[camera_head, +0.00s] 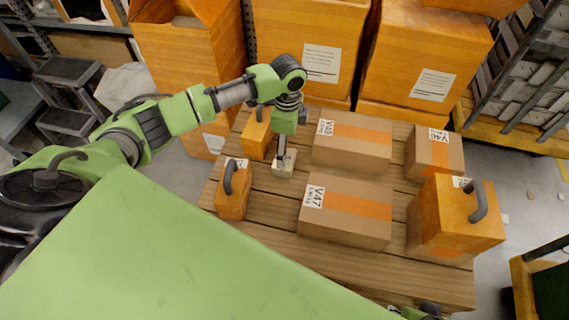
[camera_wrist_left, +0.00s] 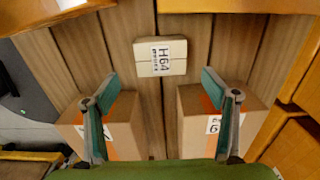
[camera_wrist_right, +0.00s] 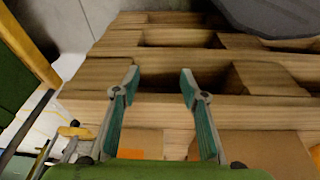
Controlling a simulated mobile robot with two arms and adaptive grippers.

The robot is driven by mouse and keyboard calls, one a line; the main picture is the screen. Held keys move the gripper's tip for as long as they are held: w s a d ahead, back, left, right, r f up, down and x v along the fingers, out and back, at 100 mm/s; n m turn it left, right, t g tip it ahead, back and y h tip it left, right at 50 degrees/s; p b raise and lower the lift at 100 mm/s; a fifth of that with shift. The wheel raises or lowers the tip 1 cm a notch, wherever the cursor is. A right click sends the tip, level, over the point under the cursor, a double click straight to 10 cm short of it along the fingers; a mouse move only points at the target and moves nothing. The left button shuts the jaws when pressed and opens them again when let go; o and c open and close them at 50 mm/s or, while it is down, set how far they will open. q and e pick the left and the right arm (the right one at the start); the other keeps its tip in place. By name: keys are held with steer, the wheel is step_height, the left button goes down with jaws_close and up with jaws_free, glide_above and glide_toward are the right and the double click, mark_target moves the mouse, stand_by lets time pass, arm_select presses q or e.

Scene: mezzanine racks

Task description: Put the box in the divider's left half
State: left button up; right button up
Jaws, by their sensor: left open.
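A small pale box (camera_head: 284,166) lies on the wooden pallet among larger cartons. It also shows in the left wrist view as the box labelled H64 (camera_wrist_left: 163,66), lying flat beyond my fingertips. My left gripper (camera_head: 283,150) hangs above the pallet close to this box and partly covers it in the head view. Its fingers (camera_wrist_left: 160,78) are spread with nothing between them. My right gripper (camera_wrist_right: 159,77) is open and empty, facing the pallet's edge. I cannot make out a divider in any view.
Cartons V43 (camera_head: 352,141), V47 (camera_head: 347,213) and V40 (camera_head: 434,154) stand on the pallet (camera_head: 278,237). Orange handled cases stand at its left (camera_head: 233,200) and right (camera_head: 450,222). Tall orange bins (camera_head: 310,50) line the back. A dark step stool (camera_head: 70,95) stands at left.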

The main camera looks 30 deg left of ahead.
mark_target(291, 154)
arm_select(q)
steer(key=shift+f, duration=1.2)
step_height(291, 154, down, 4)
steer(key=shift+a+r+b, duration=0.1)
steer(key=shift+b, duration=0.9)
steer(key=shift+f, duration=0.45)
steer(key=c, duration=1.3)
arm_select(e)
steer(key=v, duration=0.7)
steer(key=shift+w, duration=0.15)
arm_select(q)
steer(key=shift+r, duration=0.15)
arm_select(e)
steer(key=shift+d+r, duration=0.1)
steer(key=shift+r, duration=0.05)
